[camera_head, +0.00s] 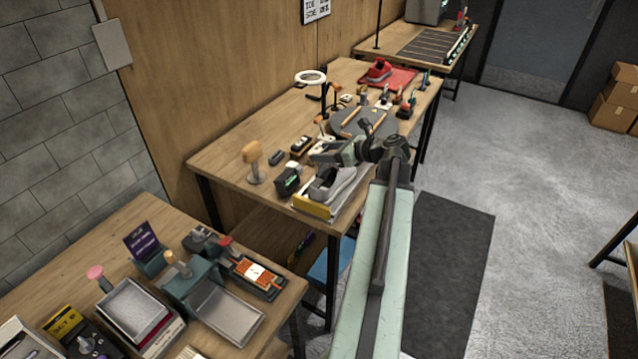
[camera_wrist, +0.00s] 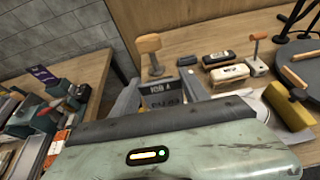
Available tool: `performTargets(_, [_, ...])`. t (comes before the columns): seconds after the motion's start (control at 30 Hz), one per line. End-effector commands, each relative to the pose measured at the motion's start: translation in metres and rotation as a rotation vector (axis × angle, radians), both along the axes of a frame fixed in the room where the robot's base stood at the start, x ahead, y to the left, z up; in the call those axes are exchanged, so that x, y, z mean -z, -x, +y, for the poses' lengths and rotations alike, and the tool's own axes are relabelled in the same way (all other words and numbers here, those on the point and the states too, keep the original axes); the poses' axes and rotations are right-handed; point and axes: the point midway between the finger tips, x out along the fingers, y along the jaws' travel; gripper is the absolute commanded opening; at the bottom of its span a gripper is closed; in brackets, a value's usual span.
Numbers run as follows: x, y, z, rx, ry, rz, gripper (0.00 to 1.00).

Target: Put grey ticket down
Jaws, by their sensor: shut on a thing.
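My gripper (camera_wrist: 159,84) shows in the wrist view with its two grey fingers on either side of a dark grey ticket (camera_wrist: 162,98) with pale lettering, the top line reading like "JOB A". It is shut on this ticket. The ticket's lower part is hidden behind my own wrist housing. In the head view my gripper (camera_head: 318,154) reaches left over the front part of the middle workbench (camera_head: 226,160). The ticket cannot be made out clearly there. Whether its lower edge touches the bench cannot be told.
A wooden-topped stand (camera_head: 254,158) is left of my gripper. A black-and-green block (camera_head: 287,181) and a grey sneaker (camera_head: 334,184) on a yellow-edged tray (camera_head: 313,209) sit near the front edge. Brushes and a round dark mat (camera_head: 362,122) lie behind. A nearer bench holds trays (camera_head: 228,316).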

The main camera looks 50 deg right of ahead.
Motion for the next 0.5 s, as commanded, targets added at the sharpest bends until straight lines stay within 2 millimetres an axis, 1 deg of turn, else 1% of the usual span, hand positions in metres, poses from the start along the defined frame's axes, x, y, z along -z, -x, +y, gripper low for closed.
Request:
performTargets(0.03, [0.023,-0.001,0.001,-0.002,0.0,0.0,0.0])
performTargets(0.1, [0.039,-0.002,0.003,-0.005,0.0,0.0,0.0])
performTargets(0.2, [0.048,-0.003,0.004,-0.008,0.0,0.0,0.0])
performTargets(0.3, [0.044,-0.004,0.005,-0.009,-0.001,0.0,0.0])
performTargets(0.37, [0.048,-0.004,0.006,-0.01,0.0,0.0,0.0])
performTargets(0.5, [0.073,-0.005,0.006,-0.011,0.0,0.0,0.0])
